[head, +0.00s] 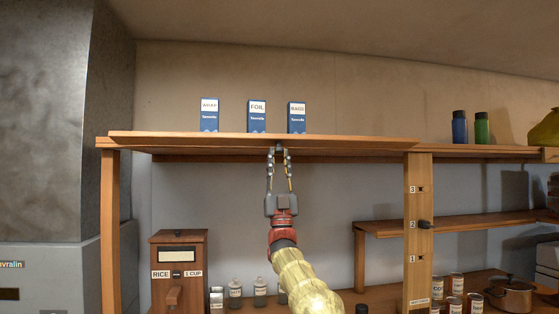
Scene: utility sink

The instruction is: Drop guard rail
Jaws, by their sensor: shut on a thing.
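A long wooden strip, which looks like the guard rail (200,141), runs along the front edge of the high shelf. It spans from the left post to the numbered post. My gripper (279,151) points up at the strip's lower middle, with its fingertips closed together there. It is shut on a small grey tab at the rail's underside, mostly hidden by the fingertips. Three blue boxes stand upright on the shelf behind the rail: WRAP (209,115), FOIL (257,116) and BAGS (296,117).
A wooden post (417,270) marked 3, 2, 1 has a dark peg (425,225) at 2. A rice dispenser (179,260), jars (235,292) and a pot (514,294) stand below. The space under the high shelf is open.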

